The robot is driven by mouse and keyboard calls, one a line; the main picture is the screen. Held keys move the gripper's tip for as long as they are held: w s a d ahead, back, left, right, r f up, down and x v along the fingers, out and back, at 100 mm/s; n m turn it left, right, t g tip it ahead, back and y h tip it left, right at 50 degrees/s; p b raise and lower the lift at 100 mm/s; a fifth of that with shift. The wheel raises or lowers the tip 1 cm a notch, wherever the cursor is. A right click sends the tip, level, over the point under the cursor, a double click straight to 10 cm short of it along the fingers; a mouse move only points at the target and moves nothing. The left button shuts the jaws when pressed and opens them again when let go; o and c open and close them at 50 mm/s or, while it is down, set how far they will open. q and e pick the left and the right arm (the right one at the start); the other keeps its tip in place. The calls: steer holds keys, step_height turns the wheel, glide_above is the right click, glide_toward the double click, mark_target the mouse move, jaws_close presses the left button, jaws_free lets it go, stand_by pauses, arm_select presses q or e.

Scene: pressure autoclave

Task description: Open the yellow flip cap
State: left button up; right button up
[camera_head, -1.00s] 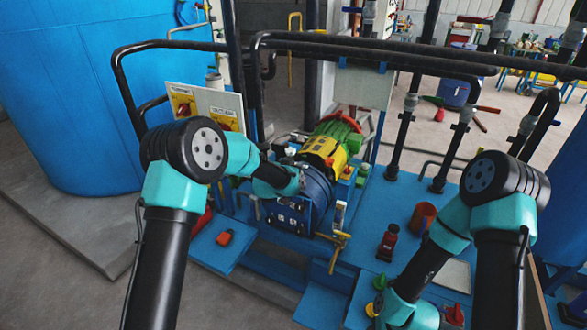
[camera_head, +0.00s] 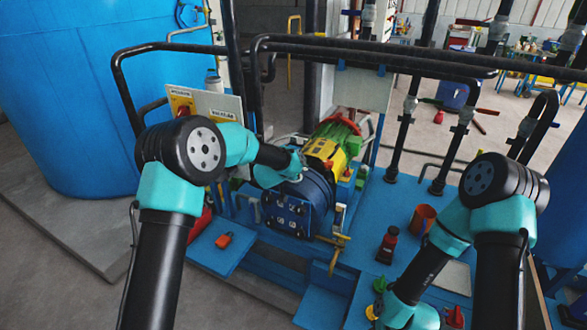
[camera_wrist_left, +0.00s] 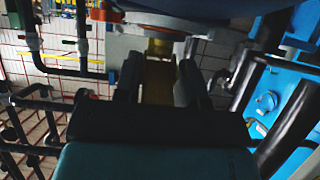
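A yellow housing (camera_head: 325,156), which looks like the yellow cap, sits between the green motor (camera_head: 338,132) and the blue pump body (camera_head: 312,190) in the head view. My left gripper (camera_head: 300,160) is right beside its left side, and its fingertips are hard to make out there. In the left wrist view, the two dark fingers of my left gripper (camera_wrist_left: 160,75) stand apart with a yellow strip (camera_wrist_left: 158,86) between or behind them; contact cannot be told.
Black pipe rails (camera_head: 350,50) cross behind and above the pump. A panel with a red switch (camera_head: 182,106) is at the left, and an orange-red padlock-like item (camera_head: 223,240) lies in front.

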arm_select(q)
steer(key=shift+o, duration=1.3)
steer(key=v, duration=1.7)
steer(key=shift+s, duration=0.2)
steer(key=shift+r, duration=0.1)
steer(key=shift+c, duration=0.3)
